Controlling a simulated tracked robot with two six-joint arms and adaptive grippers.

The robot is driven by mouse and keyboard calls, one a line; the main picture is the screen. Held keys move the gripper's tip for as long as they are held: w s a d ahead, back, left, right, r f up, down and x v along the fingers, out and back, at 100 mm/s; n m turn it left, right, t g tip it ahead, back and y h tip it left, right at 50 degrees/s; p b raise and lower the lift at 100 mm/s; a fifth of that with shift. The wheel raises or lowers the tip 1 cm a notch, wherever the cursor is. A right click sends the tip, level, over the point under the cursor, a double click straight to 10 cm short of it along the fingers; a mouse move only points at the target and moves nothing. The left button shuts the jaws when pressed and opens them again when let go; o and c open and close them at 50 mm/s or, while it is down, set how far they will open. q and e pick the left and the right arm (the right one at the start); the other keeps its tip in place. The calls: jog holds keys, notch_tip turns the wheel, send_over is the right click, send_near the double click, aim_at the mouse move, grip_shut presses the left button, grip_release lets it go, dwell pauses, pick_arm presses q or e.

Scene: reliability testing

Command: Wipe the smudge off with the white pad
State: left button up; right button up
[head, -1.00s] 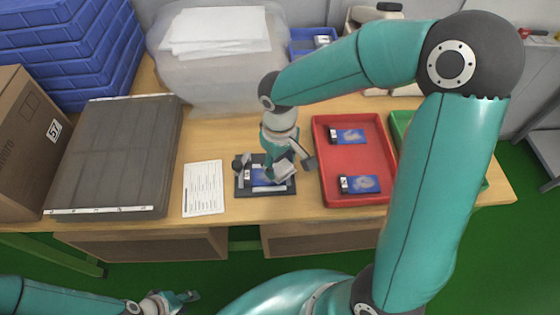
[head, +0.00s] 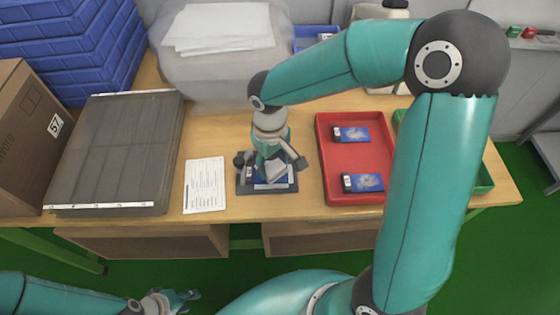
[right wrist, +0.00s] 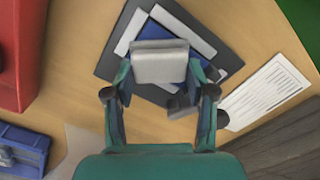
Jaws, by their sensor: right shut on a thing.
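My right gripper (head: 276,168) is shut on the white pad (right wrist: 160,62), which sits between its fingertips in the right wrist view. The pad is over a dark fixture (head: 246,188) on the table and covers much of the blue piece (right wrist: 229,60) in it. Contact between pad and piece cannot be made out. The smudge on this piece is hidden by the pad and gripper. My left gripper (head: 172,300) is low at the bottom left, away from the table; its jaws are too small to read.
A red tray (head: 355,158) right of the fixture holds two blue pieces with pale marks. A green tray (head: 484,184) is partly behind my right arm.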

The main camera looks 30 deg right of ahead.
aim_at(251, 170)
jog(key=shift+w+a, duration=0.55)
jog(key=shift+a, duration=0.3)
jog(key=shift+w+a+f, duration=0.1)
jog(key=shift+w+a, duration=0.15)
jog(key=shift+a, duration=0.2)
jog(key=shift+w+a, duration=0.2)
jog(key=shift+a, duration=0.25)
jog(key=shift+c, duration=0.6)
jog(key=shift+o, duration=0.3)
jog(key=shift+w+a, duration=0.25)
jog(key=shift+a, duration=0.1)
grip_shut()
jog(key=shift+a, duration=0.15)
jog(key=shift+s+d, duration=0.3)
jog(key=shift+d, duration=0.35)
jog(key=shift+s+d+b, duration=0.2)
jog(key=shift+s+d, duration=0.15)
jog(key=shift+d, duration=0.25)
jog(key=shift+s+d+b, duration=0.15)
jog(key=shift+s+d, duration=0.2)
jog(key=shift+d, duration=0.2)
jog(key=shift+d, duration=0.15)
